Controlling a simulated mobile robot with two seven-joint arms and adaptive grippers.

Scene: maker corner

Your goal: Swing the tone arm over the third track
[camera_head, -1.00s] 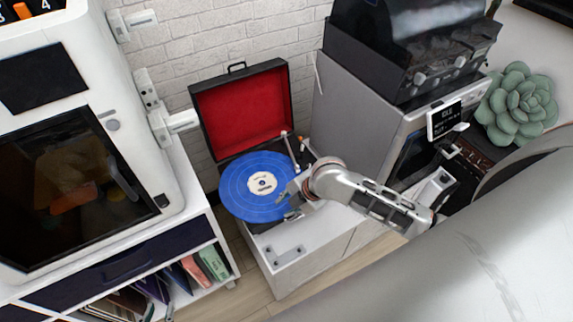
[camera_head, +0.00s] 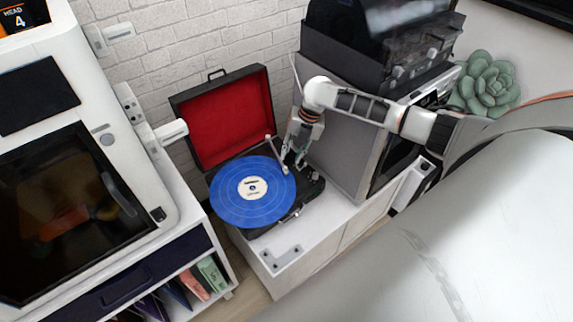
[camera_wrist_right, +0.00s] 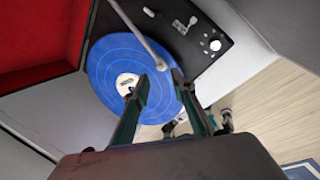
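The record player stands on a white cabinet with its red-lined lid (camera_head: 228,117) open. A blue record (camera_head: 253,191) with a white label lies on it and also shows in the right wrist view (camera_wrist_right: 113,55). The thin grey tone arm (camera_head: 276,152) reaches over the record's right edge; in the right wrist view the tone arm (camera_wrist_right: 140,35) runs down to between my fingers. My right gripper (camera_head: 289,166) is at the tone arm's end. My left gripper is not in view.
The player's black deck (camera_wrist_right: 190,40) carries knobs beside the record. A grey cabinet (camera_head: 345,150) with a dark machine on top stands close on the right. A large white machine (camera_head: 140,190) stands on the left. A small grey bracket (camera_head: 283,258) lies in front.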

